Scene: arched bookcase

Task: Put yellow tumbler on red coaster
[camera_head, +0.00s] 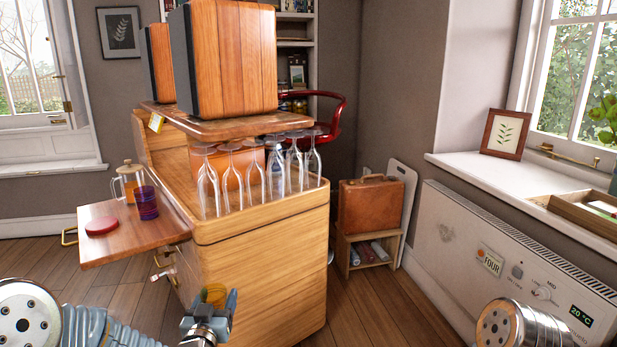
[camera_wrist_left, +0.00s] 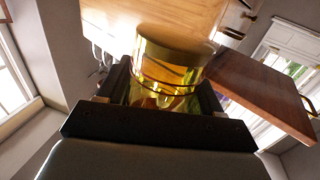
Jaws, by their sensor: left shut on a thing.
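The red coaster (camera_head: 102,226) lies flat on the wooden pull-out leaf (camera_head: 140,238) at the left of the cabinet, with nothing on it. The yellow tumbler (camera_head: 215,292) is in my left gripper (camera_head: 211,310), low in front of the cabinet, below and to the right of the leaf. In the left wrist view the clear yellow tumbler (camera_wrist_left: 165,72) sits between the two dark fingers (camera_wrist_left: 165,95), which are shut on it. The coaster cannot be made out there. My right gripper is out of view.
A purple tumbler (camera_head: 147,203) and a glass press with a yellowish top (camera_head: 128,182) stand on the leaf behind the coaster. Several stemmed glasses (camera_head: 255,178) line the cabinet top (camera_head: 262,215). A radiator (camera_head: 490,250) stands at the right. Floor is clear left of the cabinet.

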